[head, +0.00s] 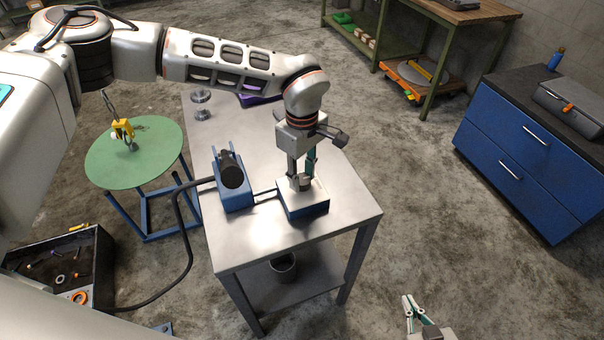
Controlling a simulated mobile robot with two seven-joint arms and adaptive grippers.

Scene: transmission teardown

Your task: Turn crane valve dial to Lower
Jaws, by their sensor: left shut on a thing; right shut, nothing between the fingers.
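The crane valve is a small box (318,199) with a pale top and blue base on the metal table, near its right edge. A small grey dial (302,185) stands on its top. My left gripper (301,174) points straight down from above, its fingers shut on the dial and partly hiding it. The dial's setting and any markings are too small to read. My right gripper (408,300) is at the bottom right, over the floor, away from the table, shut and empty.
A blue stand with a dark cylinder (231,170) is left of the valve box on the metal table (250,245). A dark hose (182,225) runs off left. A green round table (110,160) and a parts tray (85,240) are at left. The table's front is clear.

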